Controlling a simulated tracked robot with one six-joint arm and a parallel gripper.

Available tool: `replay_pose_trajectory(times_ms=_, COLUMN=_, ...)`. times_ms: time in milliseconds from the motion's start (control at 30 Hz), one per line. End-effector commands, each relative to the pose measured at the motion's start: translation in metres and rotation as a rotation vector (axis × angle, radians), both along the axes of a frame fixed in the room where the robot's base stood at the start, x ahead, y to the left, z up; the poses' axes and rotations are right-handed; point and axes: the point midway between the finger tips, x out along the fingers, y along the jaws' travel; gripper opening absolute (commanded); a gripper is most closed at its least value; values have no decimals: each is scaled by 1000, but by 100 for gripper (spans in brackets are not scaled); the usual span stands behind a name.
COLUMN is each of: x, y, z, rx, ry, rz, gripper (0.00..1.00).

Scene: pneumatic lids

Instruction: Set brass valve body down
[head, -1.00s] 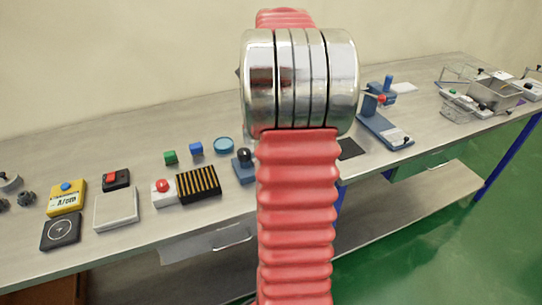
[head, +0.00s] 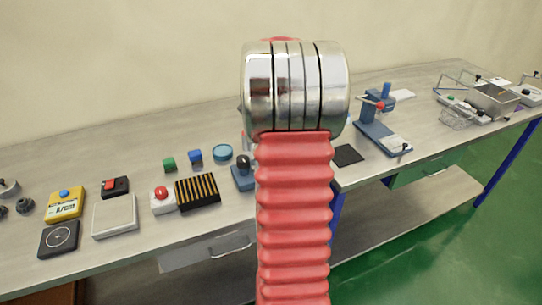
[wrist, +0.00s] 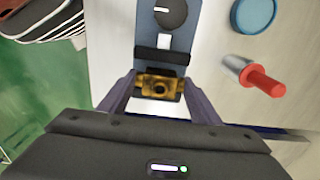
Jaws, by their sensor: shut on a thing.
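The brass valve body (wrist: 160,87) is a small gold-coloured block with a dark round hole, seen in the wrist view. My gripper (wrist: 159,84) is shut on it, with one finger on each side. In the head view my red arm hides the gripper and the valve body.
A blue round dish (wrist: 253,15) and a red-handled tool (wrist: 262,80) lie right of the fixture. In the head view, the bench holds a striped black block (head: 197,192), a red button box (head: 162,199), a white plate (head: 115,215) and a blue press (head: 382,125).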

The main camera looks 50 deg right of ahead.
Motion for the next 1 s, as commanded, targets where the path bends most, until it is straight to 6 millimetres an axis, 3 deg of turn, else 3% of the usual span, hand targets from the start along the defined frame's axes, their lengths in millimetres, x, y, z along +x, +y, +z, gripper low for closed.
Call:
replay_pose_trajectory(times_ms=167, x=0, y=0, z=-18, rx=0, ry=0, rz=0, gripper=17)
replay_pose_trajectory(times_ms=533, x=0, y=-1, z=-21, rx=-1, ry=-1, rz=-1, gripper=17)
replay_pose_trajectory(times_ms=567, x=-1, y=0, z=-21, rx=0, ry=0, rz=-1, gripper=59)
replay_pose_trajectory(times_ms=800, x=-1, y=0, z=-21, rx=0, ry=0, rz=-1, gripper=76)
replay_pose_trajectory(times_ms=1000, x=-1, y=0, z=-21, rx=0, ry=0, rz=-2, gripper=76)
